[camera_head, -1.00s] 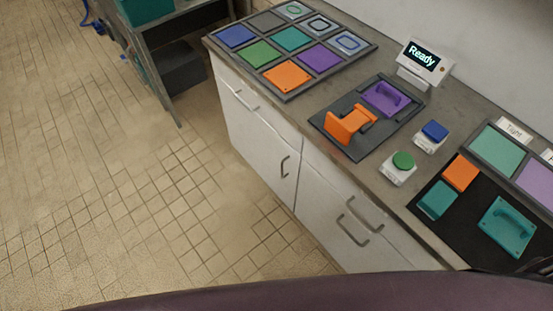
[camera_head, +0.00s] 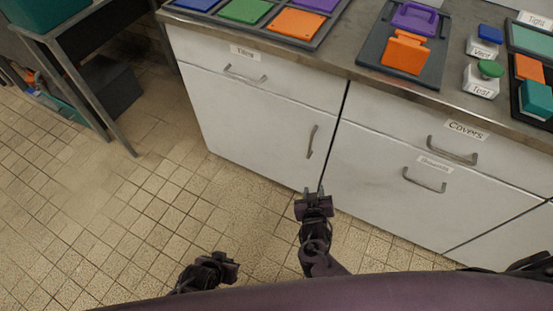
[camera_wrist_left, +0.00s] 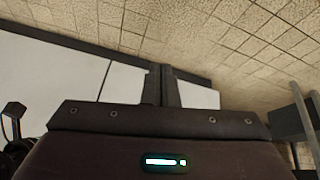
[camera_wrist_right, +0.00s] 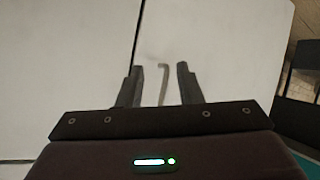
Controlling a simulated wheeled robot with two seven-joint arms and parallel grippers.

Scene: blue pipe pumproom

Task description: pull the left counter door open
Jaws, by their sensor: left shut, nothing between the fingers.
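The left counter door (camera_head: 245,121) is a white panel, shut flush below a drawer. Its upright grey bar handle (camera_head: 311,141) is near the door's right edge. My right gripper (camera_head: 313,192) is open and empty, in front of and below the handle in the head view. In the right wrist view the handle (camera_wrist_right: 163,82) shows between the spread fingers (camera_wrist_right: 157,82), seemingly beyond them. My left gripper (camera_head: 236,266) is shut and empty, low over the floor to the left; its closed fingers (camera_wrist_left: 161,85) show in the left wrist view.
Above the door is a drawer (camera_head: 205,55) with its own handle. To the right are drawers (camera_head: 410,140) with horizontal handles. The countertop holds coloured tiles (camera_head: 245,10) and an orange-and-purple fixture (camera_head: 405,52). A dark metal table (camera_head: 60,30) stands left; tiled floor between is clear.

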